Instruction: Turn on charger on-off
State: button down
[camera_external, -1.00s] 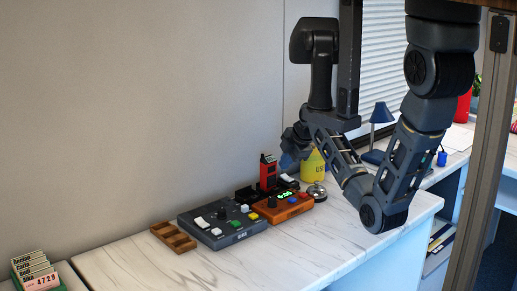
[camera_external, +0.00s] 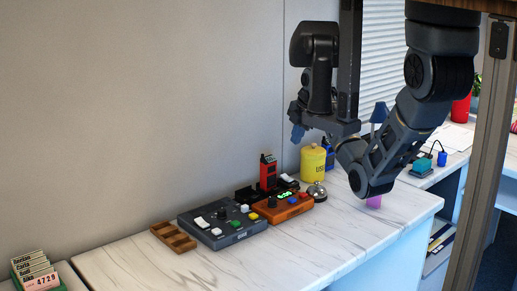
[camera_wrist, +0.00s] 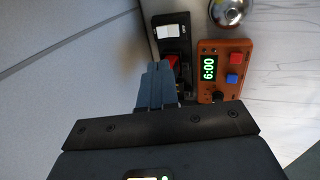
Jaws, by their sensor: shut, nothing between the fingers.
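The charger is a black base holding a red radio-like device (camera_external: 268,173). In the wrist view the charger (camera_wrist: 183,47) shows a white rocker switch (camera_wrist: 168,31) at its upper end, with small lettering beside it. I cannot tell which way the rocker is set. Part of the red device (camera_wrist: 173,63) shows below the switch; my fingers partly hide it and the charger's lower end. My gripper (camera_external: 296,137) is shut and empty, raised above and apart from the charger. Its closed fingers also show in the wrist view (camera_wrist: 156,70).
An orange timer box (camera_external: 290,209) and a grey control box (camera_external: 222,226) stand in front. A silver bell (camera_external: 317,191) and a yellow canister (camera_external: 313,165) are to the right. A wooden tray (camera_external: 172,237) lies left. The wall is close behind; the front counter is clear.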

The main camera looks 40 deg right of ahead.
aim_at(285, 177)
jog(key=x, duration=1.3)
jog(key=shift+w+f+p, duration=0.1)
jog(key=shift+f+p, duration=0.2)
jog(key=shift+p, duration=0.1)
jog(key=shift+w, duration=0.1)
jog(key=shift+w+f+g, duration=0.1)
jog(key=shift+f+g, duration=0.1)
jog(key=shift+g, duration=0.1)
jog(key=shift+s, duration=0.25)
jog(key=shift+s+r+p, duration=0.1)
jog(key=shift+s+p, duration=0.5)
jog(key=shift+p, duration=0.3)
